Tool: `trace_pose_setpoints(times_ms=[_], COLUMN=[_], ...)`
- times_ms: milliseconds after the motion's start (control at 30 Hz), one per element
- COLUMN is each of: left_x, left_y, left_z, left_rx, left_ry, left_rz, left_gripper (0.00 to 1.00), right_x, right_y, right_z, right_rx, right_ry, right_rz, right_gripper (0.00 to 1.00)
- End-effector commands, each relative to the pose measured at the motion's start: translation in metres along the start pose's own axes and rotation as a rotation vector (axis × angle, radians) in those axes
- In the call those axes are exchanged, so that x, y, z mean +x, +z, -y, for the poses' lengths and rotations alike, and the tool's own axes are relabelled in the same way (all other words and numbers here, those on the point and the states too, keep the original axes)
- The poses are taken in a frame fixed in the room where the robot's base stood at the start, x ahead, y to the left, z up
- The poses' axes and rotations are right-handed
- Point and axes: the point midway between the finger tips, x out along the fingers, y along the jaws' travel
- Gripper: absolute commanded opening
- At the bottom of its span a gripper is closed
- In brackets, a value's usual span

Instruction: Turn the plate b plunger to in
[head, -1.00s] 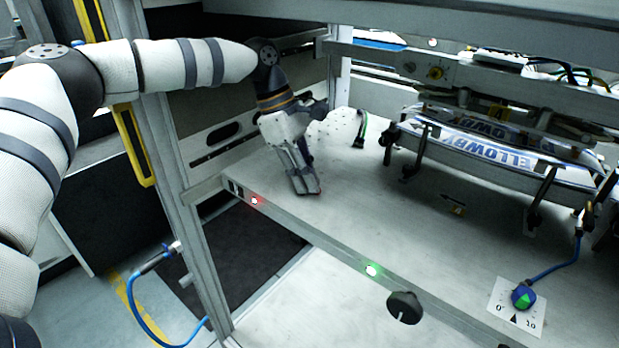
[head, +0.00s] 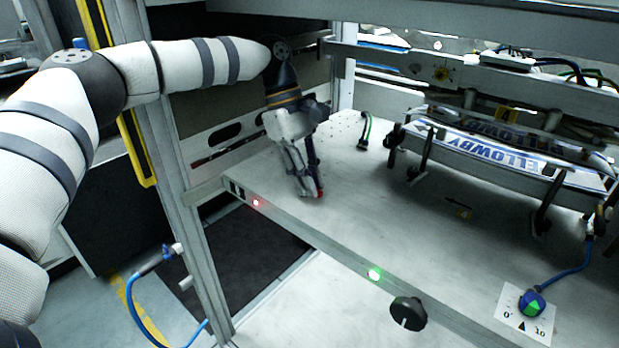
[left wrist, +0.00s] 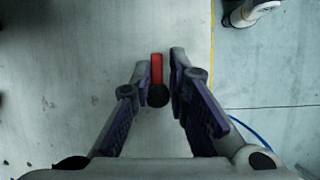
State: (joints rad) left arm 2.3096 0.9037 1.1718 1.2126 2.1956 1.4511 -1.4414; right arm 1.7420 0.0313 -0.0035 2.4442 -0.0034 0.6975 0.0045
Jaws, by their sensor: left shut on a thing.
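A small red lever with a round black end, which I take as the plate b plunger (left wrist: 157,70), sits between the fingers in the left wrist view. The red bar points up in that picture. In the head view a bit of its red (head: 320,193) shows at the fingertips, near the front left edge of the grey table. My left gripper (head: 311,193) points down there and is shut on it; it also shows in the left wrist view (left wrist: 160,82). The fingers hide most of the plunger in the head view, and I see no in or out marking. My right gripper is not in view.
The grey table (head: 400,235) is clear around the gripper. A label magazine with a printed strip (head: 490,152) stands at the right on black posts. A blue-green dial (head: 532,304) and a black knob (head: 408,313) are at the front. A frame post (head: 190,190) stands left.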

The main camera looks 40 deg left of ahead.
Motion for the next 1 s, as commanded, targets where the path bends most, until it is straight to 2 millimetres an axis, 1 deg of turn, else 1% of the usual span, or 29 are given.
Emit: trace_pose_setpoints(times_ms=[33, 67, 100, 167, 433, 533, 667, 800, 1000], left_x=[-0.005, -0.005, -0.005, -0.005, -0.003, -0.005, -0.009, -0.012, -0.013], left_y=[-0.001, -0.001, -0.001, -0.001, 0.0, 0.0, 0.002, 0.002, -0.001], left_z=[-0.005, -0.005, -0.005, -0.005, -0.003, -0.003, -0.005, -0.009, -0.013], left_rx=[0.002, 0.002, 0.002, 0.001, -0.006, -0.069, -0.274, -0.533, -0.866], left_ry=[0.025, 0.025, 0.025, 0.025, 0.016, 0.044, 0.134, 0.244, 0.383], left_rz=[-0.004, -0.004, -0.004, -0.003, -0.002, -0.001, 0.001, 0.004, 0.006], left_gripper=[0.0, 0.0, 0.18, 0.3, 0.3, 0.3, 0.3, 0.3, 0.3], right_x=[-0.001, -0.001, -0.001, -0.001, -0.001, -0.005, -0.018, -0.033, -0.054], right_y=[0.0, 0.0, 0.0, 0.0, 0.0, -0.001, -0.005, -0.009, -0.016], right_z=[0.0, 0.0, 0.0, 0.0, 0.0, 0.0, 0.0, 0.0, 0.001], right_rx=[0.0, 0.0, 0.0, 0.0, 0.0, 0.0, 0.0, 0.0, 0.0], right_ry=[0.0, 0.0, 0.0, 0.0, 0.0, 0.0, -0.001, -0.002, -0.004], right_rz=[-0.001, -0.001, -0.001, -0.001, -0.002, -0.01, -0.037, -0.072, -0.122], right_gripper=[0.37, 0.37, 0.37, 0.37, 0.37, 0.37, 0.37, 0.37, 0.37])
